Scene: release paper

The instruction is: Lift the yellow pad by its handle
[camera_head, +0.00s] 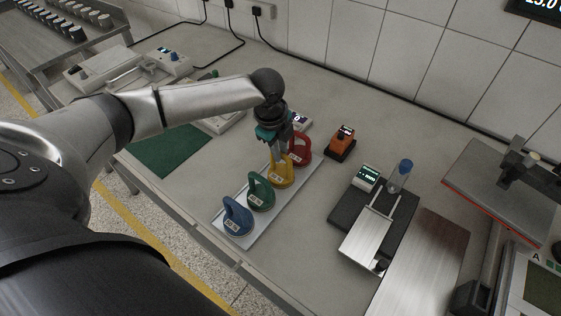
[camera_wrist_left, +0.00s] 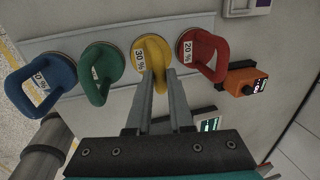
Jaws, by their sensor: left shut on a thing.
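The yellow pad (camera_head: 282,178) stands third in a row of handled pads on a pale tray (camera_head: 219,218). In the left wrist view the yellow pad (camera_wrist_left: 151,50) shows beyond my fingertips, with a "30 %" label on its base. My left gripper (camera_head: 279,158) points down over it from above. In the left wrist view the fingers of my left gripper (camera_wrist_left: 160,80) are close together on the pad's yellow handle. The pad appears upright at tray level; whether its base touches the tray is hard to tell. My right gripper is in neither view.
A red pad (camera_head: 300,149) stands close behind the yellow one; a green pad (camera_head: 261,191) and a blue pad (camera_head: 238,217) stand in front. An orange device (camera_head: 342,142) and a black instrument with a metal plate (camera_head: 366,245) are to the right. A green mat (camera_head: 168,150) lies left.

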